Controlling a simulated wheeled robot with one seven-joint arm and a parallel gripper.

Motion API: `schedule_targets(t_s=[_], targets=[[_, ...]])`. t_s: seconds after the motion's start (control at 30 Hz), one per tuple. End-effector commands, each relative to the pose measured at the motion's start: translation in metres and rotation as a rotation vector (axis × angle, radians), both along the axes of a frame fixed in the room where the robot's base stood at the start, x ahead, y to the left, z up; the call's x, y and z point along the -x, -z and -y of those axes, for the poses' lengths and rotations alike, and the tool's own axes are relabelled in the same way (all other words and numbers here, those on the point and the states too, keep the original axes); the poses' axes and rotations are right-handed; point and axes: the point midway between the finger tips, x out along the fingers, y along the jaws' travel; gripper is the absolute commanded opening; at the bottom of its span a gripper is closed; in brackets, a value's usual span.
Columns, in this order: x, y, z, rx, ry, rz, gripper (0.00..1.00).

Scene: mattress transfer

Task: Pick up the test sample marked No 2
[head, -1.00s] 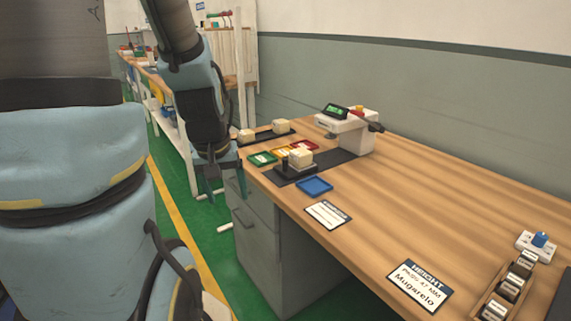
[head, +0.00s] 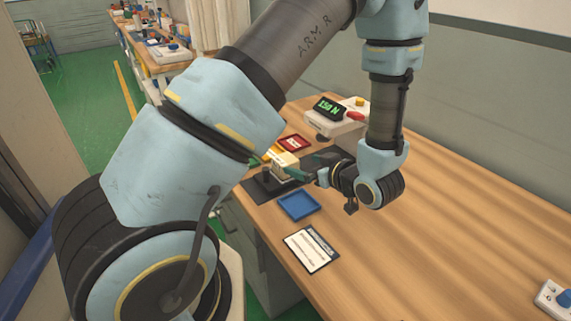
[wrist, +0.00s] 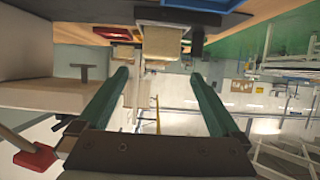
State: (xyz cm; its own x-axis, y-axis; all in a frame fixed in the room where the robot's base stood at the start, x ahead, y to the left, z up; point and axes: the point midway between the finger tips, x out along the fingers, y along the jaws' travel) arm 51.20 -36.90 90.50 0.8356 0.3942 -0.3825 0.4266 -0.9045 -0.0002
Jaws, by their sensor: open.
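A cream sample block (head: 285,161) sits on a black stand (head: 262,188) on the wooden bench. It also shows in the wrist view (wrist: 162,42), below the black stand (wrist: 182,17) in that inverted picture. No number can be read on it. My gripper (head: 302,164) has green fingers and is open beside the block, low over the bench. In the wrist view my gripper (wrist: 158,76) has the block just beyond and between its fingertips, apparently not held. Another cream block (wrist: 122,56) appears left of it in the wrist view.
A white tester (head: 338,121) with a green display stands behind my gripper. A red tray (head: 293,143) lies behind the stand, a blue tray (head: 298,206) in front. A printed card (head: 312,249) lies nearer. The bench's right side is mostly clear.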

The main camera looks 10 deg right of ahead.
Motion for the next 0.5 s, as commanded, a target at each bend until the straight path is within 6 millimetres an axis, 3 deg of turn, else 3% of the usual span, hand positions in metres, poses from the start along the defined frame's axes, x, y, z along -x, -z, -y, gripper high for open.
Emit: schedule_targets(t_s=[0.2, 0.5], targets=[[-0.029, 0.011, -0.015, -0.003, -0.006, 0.001, 1.0], [-0.05, 0.02, -0.026, -0.003, -0.004, -0.001, 1.0]])
